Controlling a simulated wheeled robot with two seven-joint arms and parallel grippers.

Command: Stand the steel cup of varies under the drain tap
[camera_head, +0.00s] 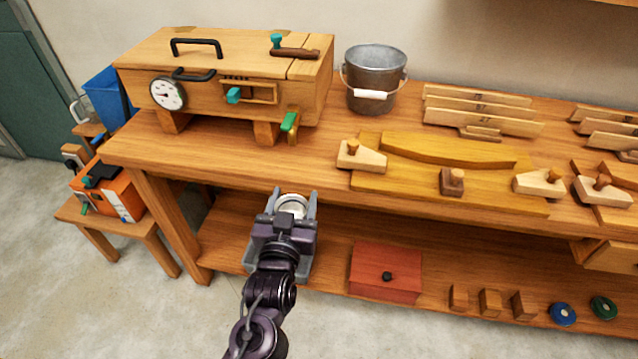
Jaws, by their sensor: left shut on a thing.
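My left gripper (292,202) is shut on the steel cup (291,204). The cup's round, pale rim shows between the fingers; the gripper body hides much of the rest. Gripper and cup are in front of the bench's front edge, below and apart from the drain tap in the picture. The drain tap (289,123) has a green handle and a brass-coloured body. It sits low on the front right of the wooden steam box (210,98). My right gripper is not in view.
The wooden bench (225,160) has bare top in front of the box. A metal bucket (374,82) stands right of the box. A bending form (440,165) with clamps lies further right. A red box (385,270) and several blocks rest on the lower shelf.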

